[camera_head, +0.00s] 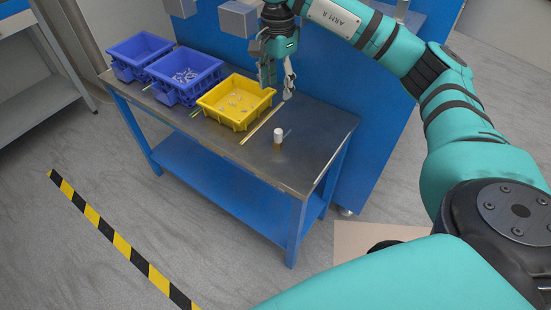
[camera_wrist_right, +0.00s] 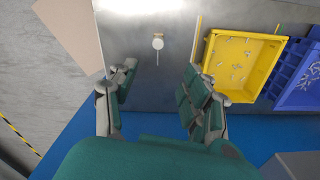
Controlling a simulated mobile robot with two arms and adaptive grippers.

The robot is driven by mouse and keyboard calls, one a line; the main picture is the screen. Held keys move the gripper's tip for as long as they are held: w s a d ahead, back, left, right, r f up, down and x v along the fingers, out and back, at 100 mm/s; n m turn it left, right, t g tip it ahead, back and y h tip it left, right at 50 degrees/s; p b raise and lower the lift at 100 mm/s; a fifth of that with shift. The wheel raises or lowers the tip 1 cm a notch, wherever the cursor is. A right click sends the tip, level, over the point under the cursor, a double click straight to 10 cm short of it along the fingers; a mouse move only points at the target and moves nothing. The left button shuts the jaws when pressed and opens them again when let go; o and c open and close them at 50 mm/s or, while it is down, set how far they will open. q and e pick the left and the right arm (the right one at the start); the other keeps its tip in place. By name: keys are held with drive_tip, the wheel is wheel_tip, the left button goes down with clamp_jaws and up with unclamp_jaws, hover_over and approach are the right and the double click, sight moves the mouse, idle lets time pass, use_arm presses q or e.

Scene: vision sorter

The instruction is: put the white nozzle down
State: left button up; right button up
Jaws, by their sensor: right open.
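The white nozzle (camera_head: 278,132) stands upright on the metal table top (camera_head: 310,150), to the right of the yellow bin. It also shows from above in the right wrist view (camera_wrist_right: 158,44), beyond the fingertips. My right gripper (camera_head: 277,82) is open and empty, above the back of the table behind the nozzle and apart from it. In the right wrist view its two fingers (camera_wrist_right: 157,82) are spread with bare table between them. My left gripper is not in view.
A yellow bin (camera_head: 212,112) with small parts stands left of the nozzle. Two blue bins (camera_head: 158,91) (camera_head: 112,63) stand farther left. A thin yellow strip (camera_head: 262,122) lies between the yellow bin and the nozzle. The table's right side is clear. A blue panel (camera_head: 345,90) rises behind.

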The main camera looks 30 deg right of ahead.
sight(278, 131)
drive_tip(key=f, duration=0.3)
drive_tip(key=f+b, duration=0.1)
drive_tip(key=f, duration=0.3)
drive_tip(key=f+b, duration=0.1)
drive_tip(key=f, duration=0.2)
drive_tip(key=shift+s+d+f, duration=0.1)
drive_tip(key=shift+s+f, duration=0.15)
drive_tip(key=shift+f, duration=0.05)
drive_tip(key=shift+f+b, duration=0.45)
drive_tip(key=shift+f, duration=2.7)
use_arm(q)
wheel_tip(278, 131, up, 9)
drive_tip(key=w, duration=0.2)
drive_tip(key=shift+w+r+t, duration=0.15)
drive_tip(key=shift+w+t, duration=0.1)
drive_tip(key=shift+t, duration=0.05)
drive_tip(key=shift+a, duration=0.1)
use_arm(e)
clamp_jaws()
